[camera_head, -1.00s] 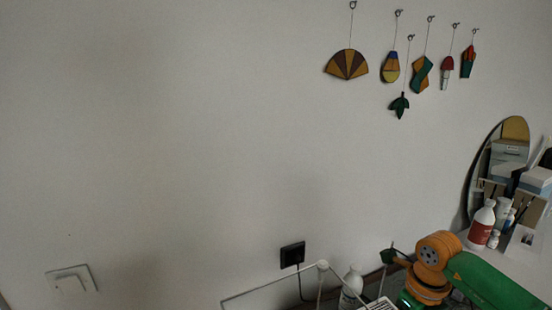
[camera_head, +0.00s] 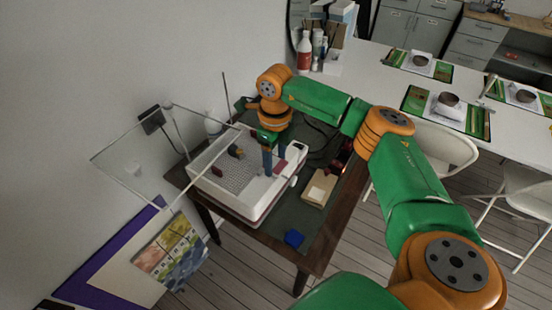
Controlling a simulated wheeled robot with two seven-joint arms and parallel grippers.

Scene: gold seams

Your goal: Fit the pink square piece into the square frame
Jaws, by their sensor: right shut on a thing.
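My right gripper (camera_head: 274,162) reaches down over the right part of a white machine tray (camera_head: 245,207). It is shut on a small dark pink piece (camera_head: 279,167), which shows just between and below its fingers. The piece's exact shape, and whether it touches the tray floor, are too small to tell. A light wooden piece with a paler square inside (camera_head: 319,188) lies on the dark table mat right of the tray; it looks like the square frame. My left gripper is not in view.
A clear raised lid (camera_head: 140,150) stands over the tray's left side. A dark red block (camera_head: 218,171) and a yellowish block (camera_head: 237,152) are in the tray. A blue block (camera_head: 294,238) lies near the table's front edge. The mat between is clear.

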